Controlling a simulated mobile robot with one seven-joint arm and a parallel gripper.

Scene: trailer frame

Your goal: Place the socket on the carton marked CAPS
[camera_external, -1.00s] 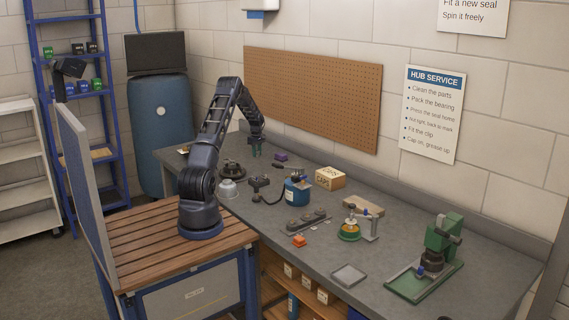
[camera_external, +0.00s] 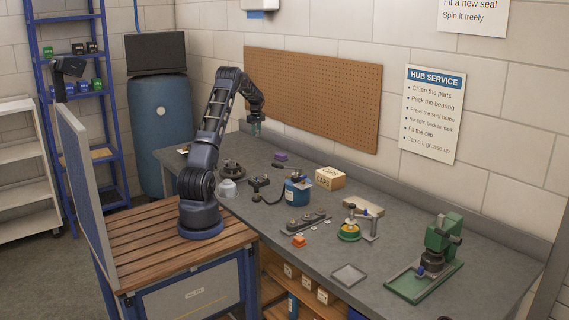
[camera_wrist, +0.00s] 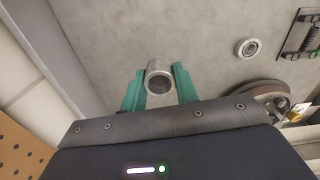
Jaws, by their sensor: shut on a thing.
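The socket (camera_wrist: 160,80), a short grey metal cylinder with a dark open end, is between the green fingers of my gripper (camera_wrist: 159,84) in the wrist view. My gripper is shut on it. In the external view my gripper (camera_external: 255,129) is raised above the far part of the bench, near the wall; the socket is too small to make out there. The carton marked CAPS (camera_external: 329,180), a small tan box, stands at the back of the bench, below the pegboard, to the right of and lower than my gripper.
On the grey bench (camera_external: 385,245), a blue can (camera_external: 297,194) stands just in front of the carton, and a small purple block (camera_external: 281,156) lies left of it. A wooden block (camera_external: 363,206) and a green press (camera_external: 439,245) are farther right. The wall and pegboard (camera_external: 310,97) border the back.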

